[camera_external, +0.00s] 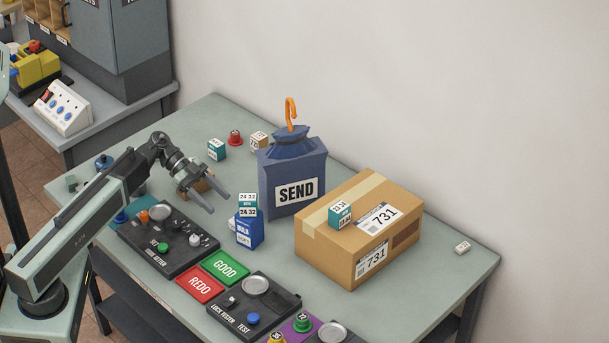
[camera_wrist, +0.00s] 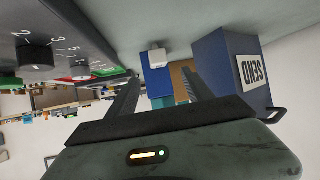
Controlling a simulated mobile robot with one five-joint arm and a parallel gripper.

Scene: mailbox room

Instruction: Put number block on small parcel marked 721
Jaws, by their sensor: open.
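My gripper (camera_external: 219,202) is open and empty above the table, left of the blue SEND sack (camera_external: 293,178). Its two fingers also show in the wrist view (camera_wrist: 161,75). A small brown parcel (camera_external: 205,185) sits behind the gripper, mostly hidden, with no readable number. Teal number blocks show: one (camera_external: 247,200) on a blue bulb box (camera_external: 249,231), one (camera_external: 340,214) on the large parcel marked 731 (camera_external: 320,258), one (camera_external: 217,149) on the table. I see no clear 721 label.
A black tester panel (camera_external: 180,259) lies below the gripper. Green GOOD (camera_external: 225,266) and red REDO (camera_external: 200,285) pads and another tester (camera_external: 238,315) line the front. A small white block (camera_external: 462,247) lies at the right. The table's right end is mostly clear.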

